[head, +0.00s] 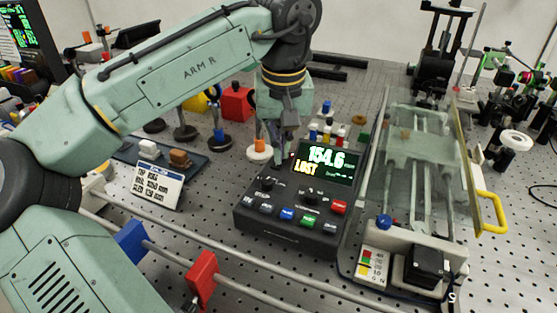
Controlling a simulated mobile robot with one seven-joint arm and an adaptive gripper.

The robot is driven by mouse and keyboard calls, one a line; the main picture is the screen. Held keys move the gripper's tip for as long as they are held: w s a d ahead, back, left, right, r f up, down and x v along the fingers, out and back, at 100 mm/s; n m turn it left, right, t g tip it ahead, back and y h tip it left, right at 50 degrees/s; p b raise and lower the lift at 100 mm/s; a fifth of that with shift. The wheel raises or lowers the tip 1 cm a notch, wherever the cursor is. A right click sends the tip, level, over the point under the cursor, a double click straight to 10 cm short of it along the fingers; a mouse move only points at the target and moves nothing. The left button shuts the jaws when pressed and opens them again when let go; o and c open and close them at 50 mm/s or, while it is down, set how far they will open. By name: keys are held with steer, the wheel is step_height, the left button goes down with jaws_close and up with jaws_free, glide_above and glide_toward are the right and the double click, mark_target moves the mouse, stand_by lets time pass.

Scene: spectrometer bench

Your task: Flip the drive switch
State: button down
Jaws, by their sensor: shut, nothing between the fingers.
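A dark control box (290,240) stands on the perforated bench in the middle of the head view. Its lit screen (326,165) reads 154.6 and LOST. Below the screen are dark knobs and a row of coloured keys, among them a blue key (287,214) and a red key (340,207). I cannot tell which control is the drive switch; it may be hidden behind my gripper. My gripper (279,158) is shut and empty, pointing down at the box's back left, just left of the screen. Whether it touches the box is not clear.
A glass-covered rail stage (412,150) with a yellow handle (492,211) stands right of the box. Small coloured parts (338,134) sit behind it. A labelled card (153,186) and tray are at left. A rail with blue and red clamps (201,278) runs in front.

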step_height(320, 180, up, 7)
steer(key=p, duration=0.6)
steer(key=shift+p, duration=0.35)
steer(key=shift+f, duration=0.15)
